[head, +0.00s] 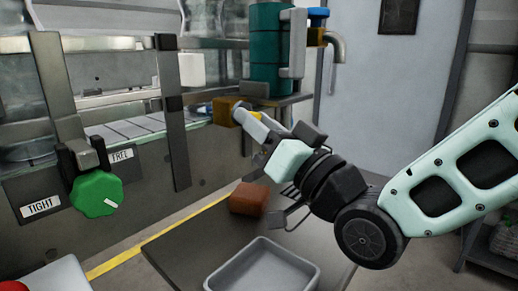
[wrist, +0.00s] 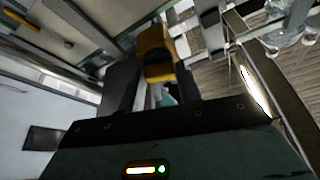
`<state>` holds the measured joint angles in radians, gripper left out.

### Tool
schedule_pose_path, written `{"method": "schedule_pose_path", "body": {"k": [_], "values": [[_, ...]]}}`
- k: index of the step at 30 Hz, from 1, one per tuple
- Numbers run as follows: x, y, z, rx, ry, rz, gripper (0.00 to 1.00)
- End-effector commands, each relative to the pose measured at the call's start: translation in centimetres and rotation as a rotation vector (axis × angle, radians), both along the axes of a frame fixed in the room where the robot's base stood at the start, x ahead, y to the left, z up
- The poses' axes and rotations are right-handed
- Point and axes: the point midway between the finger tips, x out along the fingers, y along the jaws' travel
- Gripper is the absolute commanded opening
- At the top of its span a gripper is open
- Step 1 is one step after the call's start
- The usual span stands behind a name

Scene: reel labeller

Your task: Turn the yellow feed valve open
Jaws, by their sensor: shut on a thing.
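The yellow feed valve's handle (wrist: 158,58) shows in the wrist view as a yellow block between my two dark fingers. In the head view an orange-yellow block (head: 225,111) sits at the machine's right end, at the tip of my gripper (head: 246,117), with a small yellow part just behind the fingers. My gripper is shut on the yellow handle. The fingers hide part of it, and I cannot tell the valve's exact turn angle.
A green knob (head: 97,194) with TIGHT and FREE labels is on the machine's front at left. A teal tank (head: 266,48) stands behind my gripper.

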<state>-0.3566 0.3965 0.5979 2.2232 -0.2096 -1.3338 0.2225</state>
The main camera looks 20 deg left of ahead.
Motion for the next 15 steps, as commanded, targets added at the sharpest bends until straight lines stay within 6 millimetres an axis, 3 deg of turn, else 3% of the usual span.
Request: {"method": "schedule_pose_path", "body": {"k": [15], "values": [[0.15, -0.08, -0.26, -0.075, -0.169, 0.001, 0.11]]}}
